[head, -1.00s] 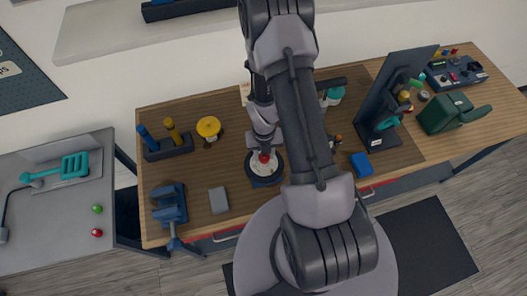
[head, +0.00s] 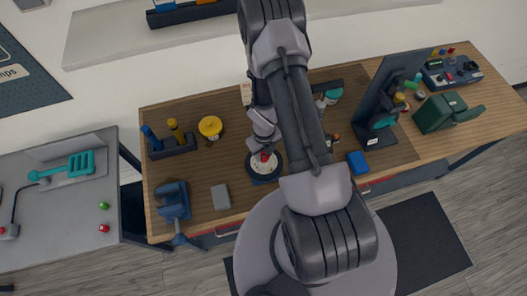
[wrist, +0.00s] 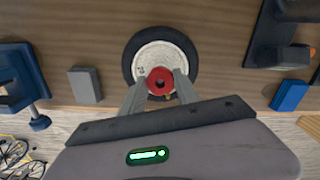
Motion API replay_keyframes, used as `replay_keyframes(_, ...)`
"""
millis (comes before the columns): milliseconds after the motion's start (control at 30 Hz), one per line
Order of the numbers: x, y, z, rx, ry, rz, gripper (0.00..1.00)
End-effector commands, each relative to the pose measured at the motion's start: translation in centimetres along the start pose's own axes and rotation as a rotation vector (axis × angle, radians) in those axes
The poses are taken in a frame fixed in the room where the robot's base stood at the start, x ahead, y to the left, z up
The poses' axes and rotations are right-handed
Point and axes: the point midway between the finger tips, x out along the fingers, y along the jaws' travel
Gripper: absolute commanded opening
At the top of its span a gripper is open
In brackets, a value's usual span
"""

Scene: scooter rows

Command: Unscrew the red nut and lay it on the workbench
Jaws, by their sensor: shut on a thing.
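The wheel lies on the workbench (head: 232,172). In the head view the red nut (head: 265,157) shows small under my arm's end. My gripper (wrist: 160,85) has its two grey fingers on either side of the nut and is shut on it. Whether the nut is still threaded on the wheel's axle cannot be told.
A grey block (head: 221,198) and a blue vise (head: 173,200) stand left of the wheel. A blue box (head: 357,163) and a dark upright stand (head: 385,105) are at right. Bare wood lies between the wheel and the grey block.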

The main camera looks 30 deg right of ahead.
Motion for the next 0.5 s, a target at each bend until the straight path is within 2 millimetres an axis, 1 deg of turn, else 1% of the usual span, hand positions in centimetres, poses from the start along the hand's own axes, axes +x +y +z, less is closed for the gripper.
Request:
replay_keyframes(33, 0.06, -0.06, -0.06, -0.111, 0.002, 0.000, 0.00)
replay_keyframes(100, 0.07, -0.06, -0.09, -0.252, 0.003, 0.000, 0.00)
replay_keyframes(167, 0.07, -0.06, -0.12, -0.328, 0.003, 0.000, 0.00)
replay_keyframes(233, 0.08, -0.07, -0.14, -0.364, 0.004, 0.000, 0.00)
replay_keyframes(400, 0.09, -0.08, -0.20, -0.365, 0.006, 0.000, 0.00)
replay_keyframes(433, 0.09, -0.08, -0.21, -0.364, 0.006, 0.000, 0.41)
replay_keyframes(500, 0.09, -0.07, -0.22, -0.364, 0.006, 0.000, 0.54)
